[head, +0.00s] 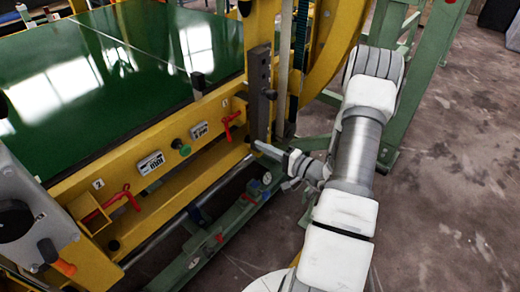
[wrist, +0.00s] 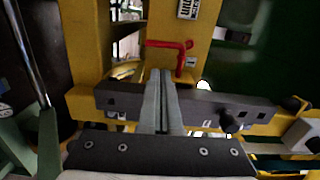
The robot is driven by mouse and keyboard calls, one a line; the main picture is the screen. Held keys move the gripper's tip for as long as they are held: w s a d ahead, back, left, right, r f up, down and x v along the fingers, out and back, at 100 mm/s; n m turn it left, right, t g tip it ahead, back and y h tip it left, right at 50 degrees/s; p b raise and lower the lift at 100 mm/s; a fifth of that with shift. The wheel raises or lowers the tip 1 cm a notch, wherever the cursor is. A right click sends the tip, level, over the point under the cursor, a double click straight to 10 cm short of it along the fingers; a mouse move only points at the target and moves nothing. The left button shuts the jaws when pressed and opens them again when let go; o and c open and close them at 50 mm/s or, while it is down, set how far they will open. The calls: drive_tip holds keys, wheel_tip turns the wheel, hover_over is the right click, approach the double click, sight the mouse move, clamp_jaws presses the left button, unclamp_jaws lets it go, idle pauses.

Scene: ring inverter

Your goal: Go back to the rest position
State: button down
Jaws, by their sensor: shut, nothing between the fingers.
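My gripper (head: 256,146) reaches left from the end of my white and grey arm, low in front of the yellow frame of the ring inverter (head: 185,135). Its tips are close to the lower end of a dark grey upright bar (head: 258,85); I cannot tell whether they touch. In the wrist view the two long grey fingers (wrist: 161,75) lie together, shut and empty. They cross in front of the dark bar with holes (wrist: 205,105) and point towards a red handle (wrist: 168,44) on the yellow frame.
Green rails (head: 225,220) run below. A yellow curved ring (head: 335,45) stands behind my arm. Bare concrete floor (head: 455,170) is open on the right.

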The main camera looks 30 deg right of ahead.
drive_tip(key=shift+s+d, duration=0.1)
drive_tip(key=shift+s, duration=0.15)
idle(0.5)
